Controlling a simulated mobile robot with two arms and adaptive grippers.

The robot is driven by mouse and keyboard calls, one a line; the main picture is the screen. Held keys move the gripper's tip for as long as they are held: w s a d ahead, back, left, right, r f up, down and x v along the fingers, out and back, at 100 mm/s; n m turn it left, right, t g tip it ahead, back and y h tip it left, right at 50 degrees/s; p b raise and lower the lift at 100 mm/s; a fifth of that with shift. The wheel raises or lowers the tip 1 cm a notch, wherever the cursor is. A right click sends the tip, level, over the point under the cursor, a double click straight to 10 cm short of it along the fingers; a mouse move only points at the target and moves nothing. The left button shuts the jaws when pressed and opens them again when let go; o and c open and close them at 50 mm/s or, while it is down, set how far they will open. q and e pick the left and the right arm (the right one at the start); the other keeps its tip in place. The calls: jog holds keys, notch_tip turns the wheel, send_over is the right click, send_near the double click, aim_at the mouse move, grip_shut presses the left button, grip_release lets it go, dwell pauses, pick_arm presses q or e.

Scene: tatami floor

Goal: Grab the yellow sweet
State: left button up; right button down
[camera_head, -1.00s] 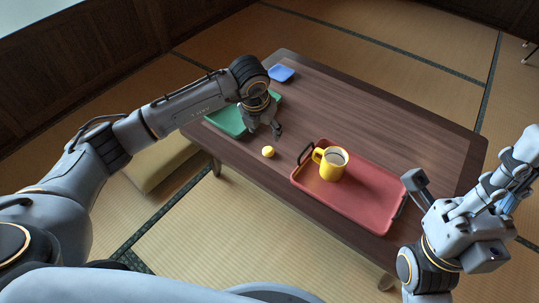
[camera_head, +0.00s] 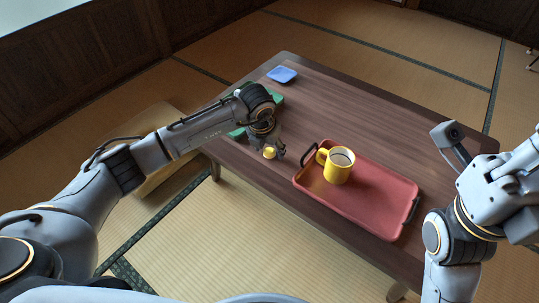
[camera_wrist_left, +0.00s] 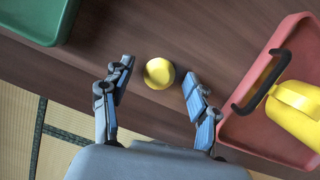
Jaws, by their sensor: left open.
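The yellow sweet (camera_head: 269,153) is a small round piece on the dark wooden table, near its front edge. In the left wrist view the sweet (camera_wrist_left: 159,73) lies just beyond and between the fingertips, with a gap on both sides. My left gripper (camera_head: 272,147) is open and low over the table at the sweet. Its two fingers also show in the left wrist view (camera_wrist_left: 158,82), spread apart and empty. My right gripper (camera_head: 462,150) is at the right edge of the head view, away from the sweet; its fingers are only partly shown.
A red tray (camera_head: 370,210) with a yellow mug (camera_head: 338,168) on it lies right of the sweet, its dark handle nearest. A green tray (camera_head: 236,133) is partly hidden behind my left arm. A blue dish (camera_head: 282,75) sits at the far corner. The table's middle is clear.

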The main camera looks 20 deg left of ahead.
pick_arm(q)
jog(key=shift+c, duration=0.5)
jog(key=c, duration=0.9)
jog(key=shift+r, duration=0.15)
